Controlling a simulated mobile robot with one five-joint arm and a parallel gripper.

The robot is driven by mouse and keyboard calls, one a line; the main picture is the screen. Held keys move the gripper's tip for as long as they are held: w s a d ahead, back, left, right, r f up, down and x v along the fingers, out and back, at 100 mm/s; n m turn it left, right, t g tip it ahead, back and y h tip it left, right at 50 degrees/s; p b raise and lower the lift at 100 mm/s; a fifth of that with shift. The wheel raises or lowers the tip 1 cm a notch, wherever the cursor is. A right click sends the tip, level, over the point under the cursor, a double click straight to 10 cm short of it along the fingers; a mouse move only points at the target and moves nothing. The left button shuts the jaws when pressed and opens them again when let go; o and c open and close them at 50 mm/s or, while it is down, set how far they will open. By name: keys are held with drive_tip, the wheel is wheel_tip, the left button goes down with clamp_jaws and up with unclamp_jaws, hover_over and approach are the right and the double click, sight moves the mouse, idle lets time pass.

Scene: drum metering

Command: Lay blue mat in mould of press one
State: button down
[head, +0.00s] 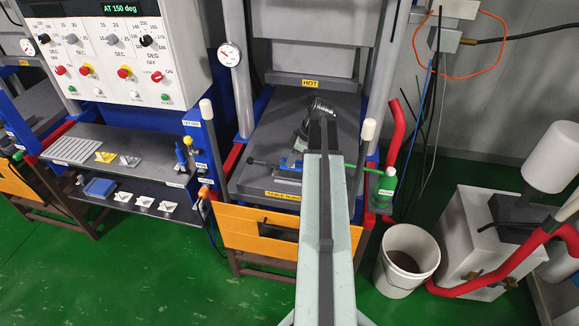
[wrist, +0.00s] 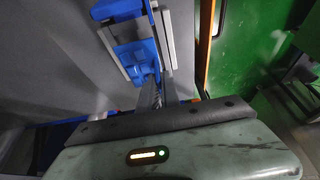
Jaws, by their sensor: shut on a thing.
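My gripper (head: 287,164) is low over the grey lower plate of a press (head: 262,140), near its front left part. In the wrist view my gripper (wrist: 138,42) has its two grey fingers on either side of a blue piece, which I take to be the blue mat (wrist: 134,52). The fingers hide part of it. The mat is small in the head view (head: 293,163), and I cannot tell whether it touches the plate. No mould cavity can be made out under it. The upper plate with a "HOT" label (head: 310,83) stands above and behind.
A control panel (head: 100,45) reads "AT 150 deg". Shelves at left hold grey strips (head: 75,150), yellow pieces (head: 105,157) and a blue block (head: 100,187). A green bottle (head: 387,182) stands right of the plate. A white bucket (head: 407,262) and grey cabinet (head: 460,240) stand at right.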

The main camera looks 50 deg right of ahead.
sight(292, 168)
wheel_tip(292, 168, down, 4)
drive_tip(key=b, duration=0.2)
drive_tip(key=shift+d+r+b, duration=0.1)
drive_tip(key=shift+r+b, duration=0.15)
drive_tip(key=shift+b, duration=0.05)
drive_tip(key=shift+w+a+r, duration=0.1)
drive_tip(key=shift+a+r, duration=0.1)
drive_tip(key=shift+f, duration=0.2)
drive_tip(key=c, duration=1.6)
unclamp_jaws()
drive_tip(key=shift+r, duration=0.15)
drive_tip(key=shift+r+p, duration=0.3)
drive_tip(key=shift+p, duration=0.15)
drive_tip(key=p+v, duration=1)
drive_tip(key=v, duration=0.1)
drive_tip(key=shift+s+d+r+p, duration=0.15)
drive_tip(key=shift+s+r+p, duration=0.05)
drive_tip(key=shift+p, duration=0.1)
